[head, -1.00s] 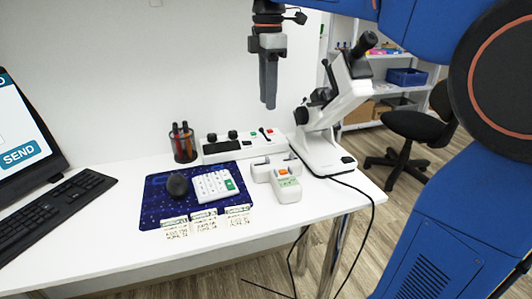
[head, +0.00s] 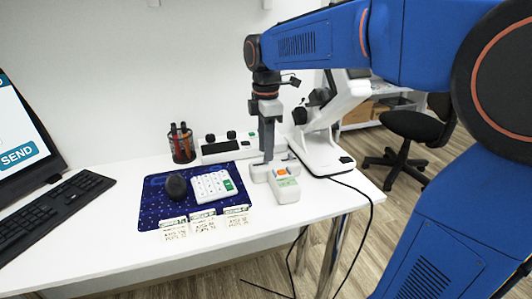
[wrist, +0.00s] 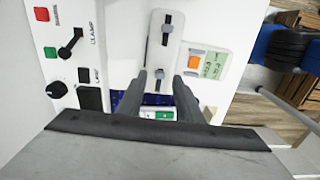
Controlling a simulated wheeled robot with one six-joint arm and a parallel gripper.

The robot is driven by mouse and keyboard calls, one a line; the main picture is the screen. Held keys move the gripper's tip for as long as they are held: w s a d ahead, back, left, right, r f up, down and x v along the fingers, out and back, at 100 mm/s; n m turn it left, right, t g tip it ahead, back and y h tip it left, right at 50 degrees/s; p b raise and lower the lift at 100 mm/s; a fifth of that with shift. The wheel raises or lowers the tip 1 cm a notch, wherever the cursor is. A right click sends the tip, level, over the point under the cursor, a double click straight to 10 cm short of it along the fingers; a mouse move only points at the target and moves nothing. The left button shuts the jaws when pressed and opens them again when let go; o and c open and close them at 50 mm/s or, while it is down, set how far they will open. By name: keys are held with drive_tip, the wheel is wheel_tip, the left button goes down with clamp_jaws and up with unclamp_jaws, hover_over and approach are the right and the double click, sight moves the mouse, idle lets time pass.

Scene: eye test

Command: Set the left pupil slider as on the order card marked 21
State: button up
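The white slider unit (head: 258,173) stands on the table right of the keypad; it also shows in the wrist view (wrist: 150,55). Its two dark slots carry grey knobs. The upper knob (wrist: 167,28) is clear of me. The lower knob (wrist: 160,72), on the head view's left side, lies between my fingertips. My gripper (head: 268,159) is down at the unit, its fingers (wrist: 161,78) apart on both sides of that knob; I cannot tell whether they touch it. Three order cards (head: 204,225) lie at the mat's front edge; their numbers are too small to read.
A handheld meter (head: 286,188) with an orange button stands just in front of the unit. Behind are a control panel (head: 220,147) and a pen cup (head: 182,148). The microscope-like instrument (head: 325,155) is to the right. A keypad (head: 212,187) and mouse (head: 176,187) lie on the blue mat (head: 152,212).

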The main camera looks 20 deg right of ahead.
drive_tip(key=shift+f, duration=1.1)
clamp_jaws()
